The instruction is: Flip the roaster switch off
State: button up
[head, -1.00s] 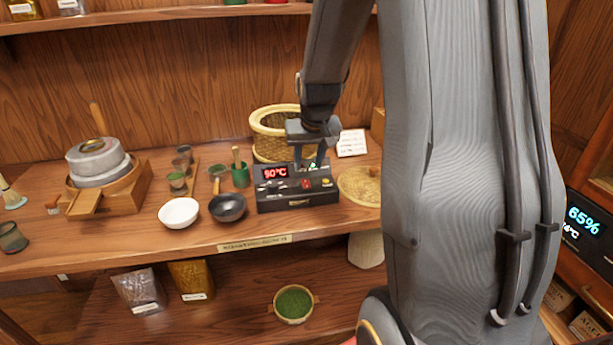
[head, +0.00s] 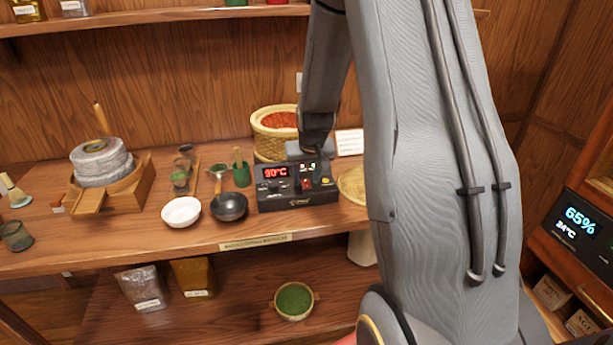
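The roaster unit (head: 298,199) is a black box on the counter with a red 90°C display (head: 275,172). Small controls sit on its sloped face right of the display, including a red one and a yellow one (head: 326,181). Which of them is the switch, and its position, is too small to tell. My gripper (head: 314,168) points down over the back right part of the roaster, close to its controls. Its fingers are small and partly blend with the panel, so contact and opening cannot be made out.
A white card (head: 349,142) stands behind on the right. My arm hides the counter's right part.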

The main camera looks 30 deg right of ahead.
aim_at(306, 184)
grip_shut()
jog(key=shift+w+r+g+p, duration=0.1)
jog(key=shift+w+g+p, duration=0.2)
jog(key=shift+g+p, duration=0.35)
jog(key=shift+w+d+g+y, duration=0.15)
jog(key=shift+g+y, duration=0.25)
jog(key=shift+g, duration=0.25)
grip_release()
notch_tip(306, 184, up, 8)
jog(key=s+b, duration=0.1)
jog(key=b, duration=0.1)
jog(key=shift+a+f, duration=0.2)
